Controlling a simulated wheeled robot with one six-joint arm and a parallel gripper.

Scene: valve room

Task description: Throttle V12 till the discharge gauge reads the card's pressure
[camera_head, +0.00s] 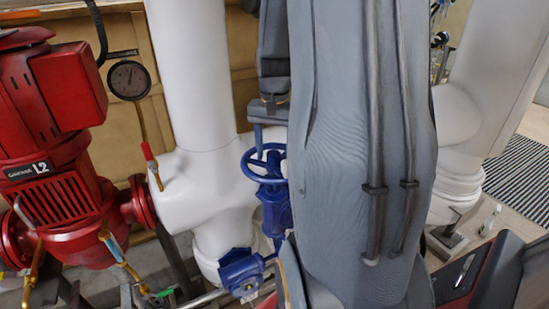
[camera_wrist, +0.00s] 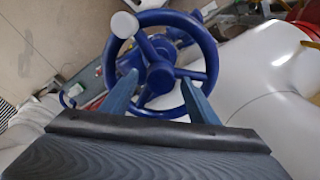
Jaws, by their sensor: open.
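A blue valve with a handwheel (camera_head: 265,163) stands beside the white pipe in the head view. No V12 label is readable on it. In the wrist view the wheel (camera_wrist: 211,58) fills the upper middle, with a pale-ended knob (camera_wrist: 125,25) at its upper left rim. My gripper (camera_wrist: 160,78) is open, its two fingers reaching toward the wheel on either side of the hub; I cannot tell whether they touch it. In the head view my gripper (camera_head: 258,143) is just above the wheel, partly hidden by my arm. A round gauge (camera_head: 129,80) hangs left; its reading is too small. No card is seen.
A red pump (camera_head: 52,150) stands at the left, joined to the white pipe (camera_head: 195,90). A small red-handled valve (camera_head: 149,152) sits below the gauge. Another white pipe (camera_head: 505,75) and a striped mat (camera_head: 525,180) are at the right.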

